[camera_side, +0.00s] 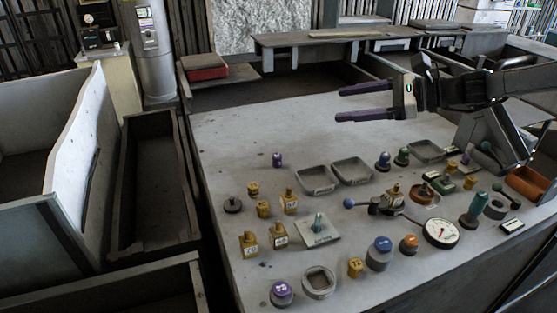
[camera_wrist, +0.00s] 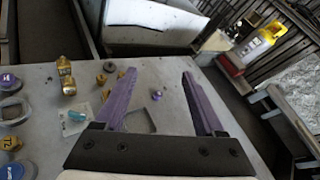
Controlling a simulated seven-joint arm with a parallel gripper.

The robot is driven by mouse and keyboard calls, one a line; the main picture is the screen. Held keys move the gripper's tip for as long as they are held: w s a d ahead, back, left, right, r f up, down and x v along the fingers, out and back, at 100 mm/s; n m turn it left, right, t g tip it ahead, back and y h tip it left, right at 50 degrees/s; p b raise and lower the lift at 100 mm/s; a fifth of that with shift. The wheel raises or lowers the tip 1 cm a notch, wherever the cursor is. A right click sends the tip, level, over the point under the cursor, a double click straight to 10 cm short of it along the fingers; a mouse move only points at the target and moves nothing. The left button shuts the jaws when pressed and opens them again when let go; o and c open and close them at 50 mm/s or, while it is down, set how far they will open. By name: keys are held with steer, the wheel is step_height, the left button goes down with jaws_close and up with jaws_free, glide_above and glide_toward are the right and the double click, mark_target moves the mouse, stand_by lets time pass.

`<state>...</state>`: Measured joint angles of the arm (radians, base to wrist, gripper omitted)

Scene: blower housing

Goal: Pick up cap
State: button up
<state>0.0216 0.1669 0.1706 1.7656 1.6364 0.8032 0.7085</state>
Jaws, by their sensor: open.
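Several cap-like pieces sit on the grey table, and I cannot tell which one the task names. A purple-topped round cap (camera_side: 282,290) with a white mark is at the front left. A blue round cap (camera_side: 382,243) tops a grey cylinder at the front middle, with an orange cap (camera_side: 409,241) to its right. A small purple piece (camera_side: 277,160) stands alone at the back left; a small purple piece also shows between my fingers in the wrist view (camera_wrist: 156,95), farther away. My gripper (camera_side: 340,104) is open and empty, raised above the table's back right, with its purple fingers apart.
Brass blocks (camera_side: 249,244) and (camera_side: 279,235), a plate with a teal peg (camera_side: 317,229), empty grey trays (camera_side: 351,171) and a dial gauge (camera_side: 441,233) crowd the table (camera_side: 225,125). The table's back left is mostly clear. Bins stand to the left.

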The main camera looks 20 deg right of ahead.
steer(key=w+f+m, duration=0.1)
steer(key=w+f, duration=0.2)
steer(key=f, duration=0.3)
steer(key=w+d+f+m, duration=0.1)
steer(key=w+f+m, duration=0.1)
steer(key=f, duration=0.4)
steer(key=w+d+f+m+h, duration=0.1)
steer(key=w+f+m, duration=0.1)
steer(key=w+f, duration=0.2)
step_height(320, 180, down, 2)
steer(key=shift+w+f, duration=0.15)
steer(key=shift+w+a+f, duration=0.15)
steer(key=shift+a+f, duration=0.1)
glide_toward(282, 167)
steer(key=shift+w+a+r, duration=0.95)
steer(key=shift+w+a, duration=0.15)
steer(key=shift+a, duration=0.15)
steer(key=shift+x, duration=3.1)
steer(key=shift+w+d+r, duration=0.1)
steer(key=shift+w+r, duration=0.05)
steer(key=shift+r, duration=0.05)
jaws_close()
